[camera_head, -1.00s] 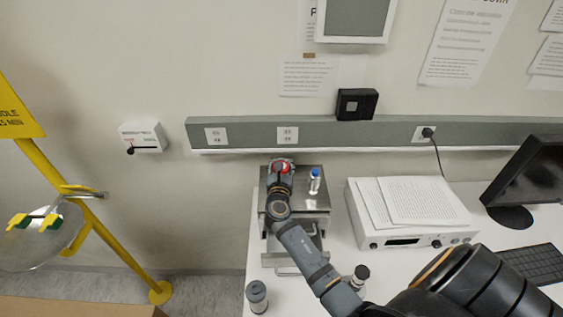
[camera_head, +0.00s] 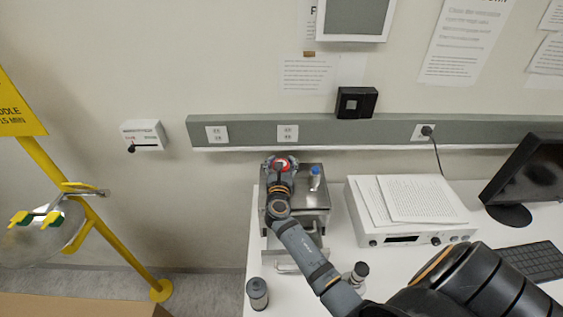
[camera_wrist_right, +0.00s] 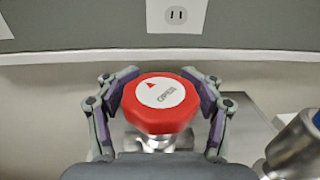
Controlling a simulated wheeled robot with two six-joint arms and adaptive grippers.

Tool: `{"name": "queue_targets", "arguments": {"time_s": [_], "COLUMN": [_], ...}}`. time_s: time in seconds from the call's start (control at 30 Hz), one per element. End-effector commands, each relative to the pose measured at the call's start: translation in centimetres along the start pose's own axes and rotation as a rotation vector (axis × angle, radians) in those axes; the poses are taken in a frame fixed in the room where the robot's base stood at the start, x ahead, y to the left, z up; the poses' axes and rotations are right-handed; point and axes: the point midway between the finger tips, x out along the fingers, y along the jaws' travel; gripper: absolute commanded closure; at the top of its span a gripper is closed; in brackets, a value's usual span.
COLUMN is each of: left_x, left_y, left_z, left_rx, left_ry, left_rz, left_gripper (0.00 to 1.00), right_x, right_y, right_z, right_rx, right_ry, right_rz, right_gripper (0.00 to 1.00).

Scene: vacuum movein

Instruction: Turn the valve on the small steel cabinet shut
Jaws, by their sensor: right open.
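The small steel cabinet (camera_head: 312,200) stands at the left end of the white bench. My right gripper (camera_wrist_right: 163,92) is open, with one finger on each side of the red knob. Whether the fingers touch the knob I cannot tell. My left gripper is not in view.
A white instrument (camera_head: 410,236) with papers is further right. Dark-topped containers (camera_head: 257,293) stand in front. A grey socket rail (camera_head: 365,131) runs along the wall behind.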

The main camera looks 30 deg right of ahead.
Motion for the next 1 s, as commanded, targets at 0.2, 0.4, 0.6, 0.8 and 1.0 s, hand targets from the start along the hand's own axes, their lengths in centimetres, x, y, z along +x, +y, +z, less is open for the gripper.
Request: {"name": "queue_targets", "arguments": {"time_s": [0.2, 0.4, 0.6, 0.8, 1.0], "left_x": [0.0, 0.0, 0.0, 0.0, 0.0], "left_y": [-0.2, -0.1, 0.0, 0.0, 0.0], "left_z": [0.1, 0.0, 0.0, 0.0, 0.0], "left_rx": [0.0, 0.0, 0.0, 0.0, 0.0], "left_ry": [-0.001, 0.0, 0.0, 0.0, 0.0], "left_rz": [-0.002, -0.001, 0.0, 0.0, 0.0], "left_gripper": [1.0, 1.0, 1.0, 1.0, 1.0], "right_x": [-1.3, -5.2, -7.4, -7.6, -7.6], "right_y": [0.1, 0.0, 0.0, 0.0, 0.0], "right_z": [-0.1, -0.1, 0.0, 0.0, 0.0], "right_rx": [0.001, 0.003, 0.001, 0.0, 0.0], "right_ry": [0.001, 0.002, 0.001, 0.0, 0.0], "right_rz": [0.001, 0.0, 0.0, 0.0, 0.0], "right_gripper": [0.39, 0.39, 0.39, 0.39, 0.46]}}
